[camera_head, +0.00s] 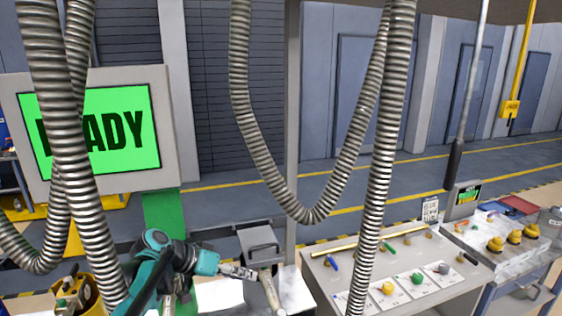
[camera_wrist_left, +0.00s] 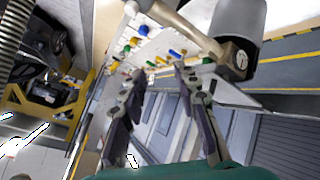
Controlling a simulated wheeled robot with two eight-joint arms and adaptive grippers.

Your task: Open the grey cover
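A grey box-shaped part with a raised bar on top, which looks like the grey cover (camera_head: 260,245), stands at the lower middle of the head view. A beige bar (camera_head: 268,288) runs down from its front. In the left wrist view a grey rounded body (camera_wrist_left: 240,22) shows at the upper right, with a beige pipe and a dial end (camera_wrist_left: 238,62) beside it. My right gripper is not in view.
Ribbed hoses (camera_head: 376,150) hang in front of the scene. A sloped panel (camera_head: 330,285) with coloured knobs stands to the right, and a cart (camera_head: 490,270) with yellow parts beyond it. A screen (camera_head: 165,90) on the left reads READY in part, on green.

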